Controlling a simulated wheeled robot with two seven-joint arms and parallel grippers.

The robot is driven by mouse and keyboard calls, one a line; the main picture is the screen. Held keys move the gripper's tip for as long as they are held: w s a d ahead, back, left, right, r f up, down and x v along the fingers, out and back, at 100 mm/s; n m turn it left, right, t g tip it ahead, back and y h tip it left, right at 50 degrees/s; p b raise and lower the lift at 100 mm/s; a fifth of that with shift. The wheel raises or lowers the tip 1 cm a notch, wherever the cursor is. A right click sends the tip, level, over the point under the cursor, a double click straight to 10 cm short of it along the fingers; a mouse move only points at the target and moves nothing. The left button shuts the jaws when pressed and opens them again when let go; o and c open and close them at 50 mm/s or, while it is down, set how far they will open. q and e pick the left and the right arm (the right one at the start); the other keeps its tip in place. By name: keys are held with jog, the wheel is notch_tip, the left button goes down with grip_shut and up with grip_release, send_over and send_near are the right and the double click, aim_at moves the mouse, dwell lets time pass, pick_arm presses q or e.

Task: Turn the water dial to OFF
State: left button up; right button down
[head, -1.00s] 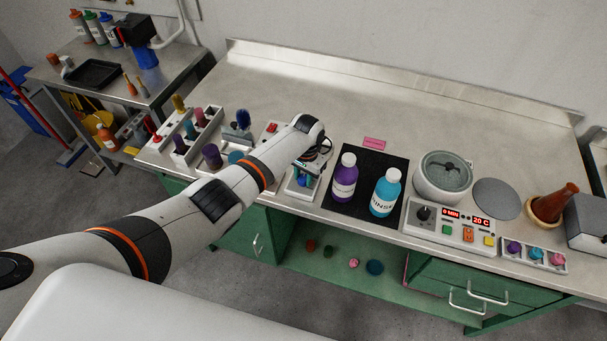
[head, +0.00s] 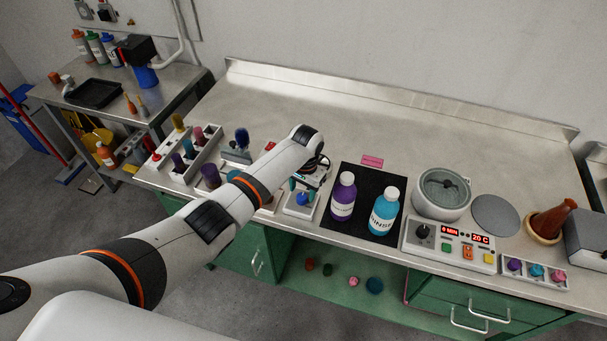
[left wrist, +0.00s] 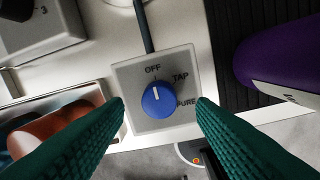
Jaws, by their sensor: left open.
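The water dial is a round blue knob (left wrist: 158,99) on a square grey plate (left wrist: 125,75) marked OFF, TAP and PURE. Its white pointer line points up to the OFF mark in the left wrist view. In the head view the blue knob (head: 303,199) shows just below my left gripper (head: 305,187). In the left wrist view the two green fingers of my left gripper (left wrist: 160,101) are spread, one to each side of the knob, with gaps between. The gripper is open and empty, above the dial. My right gripper is not in view.
A purple bottle (head: 344,197) and a blue rinse bottle (head: 384,211) stand on a black mat (head: 361,181) right of the dial. A rack of coloured tools (head: 190,155) stands to the left. The bench behind is mostly clear.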

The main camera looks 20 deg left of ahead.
aim_at(304, 198)
pick_arm(q)
notch_tip(304, 198, up, 9)
jog(key=b, duration=0.1)
jog(key=shift+d+r, duration=0.15)
jog(key=shift+d, duration=0.05)
jog(key=shift+s, duration=0.1)
